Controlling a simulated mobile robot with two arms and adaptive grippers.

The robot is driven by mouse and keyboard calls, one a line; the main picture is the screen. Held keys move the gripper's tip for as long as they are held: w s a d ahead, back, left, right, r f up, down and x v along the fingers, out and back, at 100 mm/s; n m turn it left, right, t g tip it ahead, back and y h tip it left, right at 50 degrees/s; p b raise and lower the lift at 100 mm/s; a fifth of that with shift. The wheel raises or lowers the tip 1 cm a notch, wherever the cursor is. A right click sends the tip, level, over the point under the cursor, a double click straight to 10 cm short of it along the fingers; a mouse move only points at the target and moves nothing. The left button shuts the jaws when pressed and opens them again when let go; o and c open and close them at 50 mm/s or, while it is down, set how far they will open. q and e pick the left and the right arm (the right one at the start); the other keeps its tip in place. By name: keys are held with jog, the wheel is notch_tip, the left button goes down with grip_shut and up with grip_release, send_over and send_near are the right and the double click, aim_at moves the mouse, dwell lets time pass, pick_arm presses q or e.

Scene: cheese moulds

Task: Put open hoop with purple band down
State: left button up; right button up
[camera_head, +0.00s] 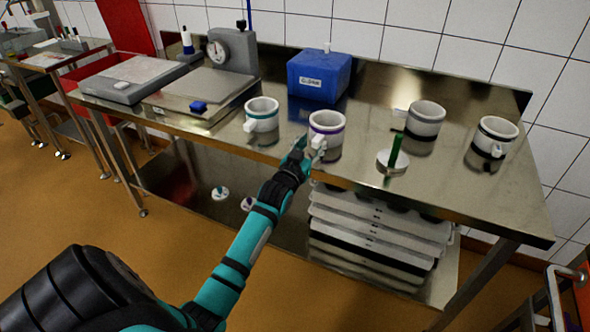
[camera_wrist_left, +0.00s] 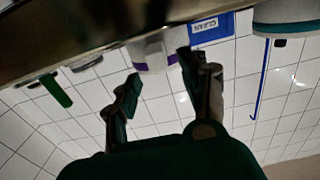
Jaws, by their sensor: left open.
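The white open hoop with the purple band (camera_head: 327,124) stands upright on the steel table, near its front edge. In the left wrist view, which is upside down, the hoop (camera_wrist_left: 153,55) shows beyond and between my fingertips. My left gripper (camera_head: 306,152) is open at the hoop's front side, close to its white tab. Its two fingers (camera_wrist_left: 158,84) stand apart on either side of the hoop's near part. I cannot tell whether a finger touches it. My right gripper is not in view.
A teal-banded hoop (camera_head: 262,115) stands left, a grey-banded hoop (camera_head: 426,118) and a black-banded hoop (camera_head: 494,139) right. A white disc with a green handle (camera_head: 393,158) lies near the front edge. A blue box (camera_head: 319,77) and a dial scale (camera_head: 233,50) stand behind.

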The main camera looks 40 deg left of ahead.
pick_arm(q)
jog(key=v, duration=1.3)
